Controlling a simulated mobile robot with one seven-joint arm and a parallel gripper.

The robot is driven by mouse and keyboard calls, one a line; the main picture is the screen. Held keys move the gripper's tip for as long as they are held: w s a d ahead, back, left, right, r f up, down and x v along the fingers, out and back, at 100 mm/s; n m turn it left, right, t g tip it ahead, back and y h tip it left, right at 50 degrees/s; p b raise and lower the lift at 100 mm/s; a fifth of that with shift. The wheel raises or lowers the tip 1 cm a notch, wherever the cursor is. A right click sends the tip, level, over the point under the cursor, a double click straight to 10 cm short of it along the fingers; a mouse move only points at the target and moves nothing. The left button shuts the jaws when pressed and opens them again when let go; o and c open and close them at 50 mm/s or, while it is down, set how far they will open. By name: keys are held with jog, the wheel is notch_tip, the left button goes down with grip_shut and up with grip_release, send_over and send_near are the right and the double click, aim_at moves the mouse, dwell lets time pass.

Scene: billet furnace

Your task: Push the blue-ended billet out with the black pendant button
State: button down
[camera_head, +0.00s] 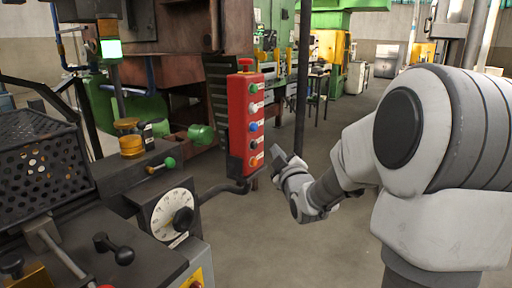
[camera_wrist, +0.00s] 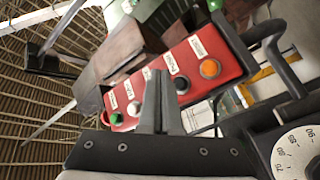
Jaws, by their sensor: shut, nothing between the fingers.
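The red pendant box (camera_head: 238,125) hangs upright at mid-picture in the head view, with a column of coloured buttons. The black button (camera_head: 254,143) sits between the blue button (camera_head: 254,126) and the orange button (camera_head: 254,161). In the wrist view the black button (camera_wrist: 181,85) shows just right of my fingers, beside the orange button (camera_wrist: 209,69); the blue button is hidden behind them. My gripper (camera_head: 277,153) is shut and empty, just right of the pendant's lower buttons. Contact cannot be told. I cannot make out a blue-ended billet in either view.
A dial panel (camera_head: 175,216) and a lever (camera_head: 114,248) stand on the console at front left, near a perforated black guard (camera_head: 38,160). A thin dark pole (camera_head: 303,80) stands behind my gripper. The floor (camera_head: 300,245) below is clear.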

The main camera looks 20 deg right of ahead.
aim_at(254, 145)
jog(key=shift+w+a+b, duration=0.9)
jog(key=shift+w+a, duration=0.05)
jog(key=shift+w, duration=0.25)
jog(key=shift+w+f, duration=0.1)
jog(key=shift+w, duration=0.05)
dwell(1.1)
jog(key=shift+w+a+b, duration=0.2)
jog(key=shift+a+b, duration=0.05)
jog(key=shift+b, duration=0.3)
